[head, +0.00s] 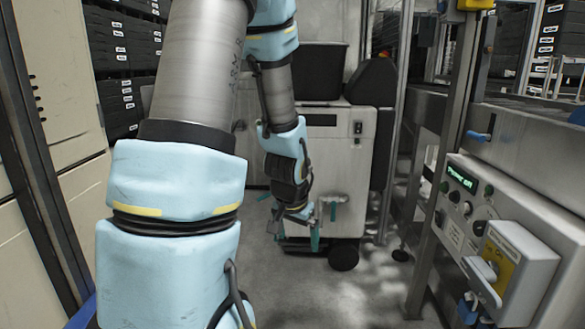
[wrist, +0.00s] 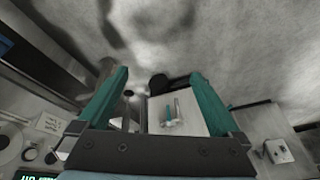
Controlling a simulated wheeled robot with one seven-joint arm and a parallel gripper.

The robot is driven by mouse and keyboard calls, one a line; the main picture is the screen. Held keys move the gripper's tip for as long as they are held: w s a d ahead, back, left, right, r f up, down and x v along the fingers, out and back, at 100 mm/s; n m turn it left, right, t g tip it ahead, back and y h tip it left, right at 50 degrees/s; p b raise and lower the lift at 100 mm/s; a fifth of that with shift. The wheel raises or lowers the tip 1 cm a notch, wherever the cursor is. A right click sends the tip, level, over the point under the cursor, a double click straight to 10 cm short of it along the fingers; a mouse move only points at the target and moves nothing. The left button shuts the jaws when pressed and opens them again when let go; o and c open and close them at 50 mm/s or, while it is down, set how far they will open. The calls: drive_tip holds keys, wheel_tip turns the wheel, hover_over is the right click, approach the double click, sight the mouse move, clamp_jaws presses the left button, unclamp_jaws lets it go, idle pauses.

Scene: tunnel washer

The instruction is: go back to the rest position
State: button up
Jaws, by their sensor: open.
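My gripper (head: 298,236) hangs low in the middle of the head view, at the end of my pale blue and grey arm. It is in front of a white wheeled unit, apart from the control panel on the right. In the wrist view my gripper (wrist: 160,74) shows two teal fingers spread wide apart, with nothing between them. Part of my arm fills the left centre of the head view and hides what is behind it.
The white wheeled unit (head: 338,160) has a small tap-like fitting low on its front. A control panel (head: 462,207) on the right reads "Power off", with a grey-and-yellow switch box (head: 512,262) below. Black crates (head: 122,90) are stacked at left. Grey floor (head: 350,295) is open between.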

drive_tip(key=s+a+r+n+g+y+p, duration=0.1)
drive_tip(key=s+a+r+n+g, duration=0.1)
drive_tip(key=s+a+r+n, duration=0.45)
wheel_tip(320, 180, up, 20)
drive_tip(key=s+a+m+p, duration=0.1)
drive_tip(key=s+p, duration=0.1)
drive_tip(key=p, duration=1.8)
drive_tip(key=shift+s+a+m, duration=0.2)
drive_tip(key=shift+s+m, duration=0.1)
drive_tip(key=shift+m, duration=0.05)
